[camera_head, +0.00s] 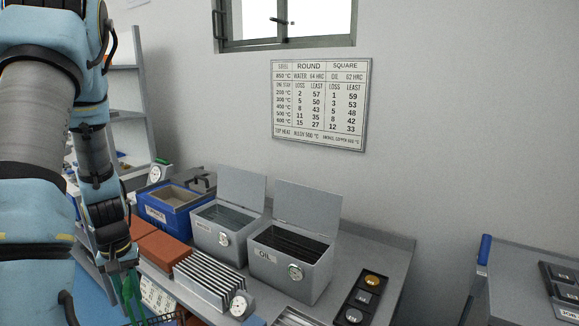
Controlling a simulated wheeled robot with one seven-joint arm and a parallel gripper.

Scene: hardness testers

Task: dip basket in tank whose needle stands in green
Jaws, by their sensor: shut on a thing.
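Two grey tanks with raised lids stand on the bench. My gripper (120,284) is at the lower left, left of both tanks, shut on a green handle-like piece (131,293).
A blue open box (152,212) stands left of the tanks, with red-brown bricks (160,249) before it. A finned metal block (207,279) and a loose dial (240,305) lie in front. A black tray (350,302) is at right. A wall chart (320,105) hangs behind.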

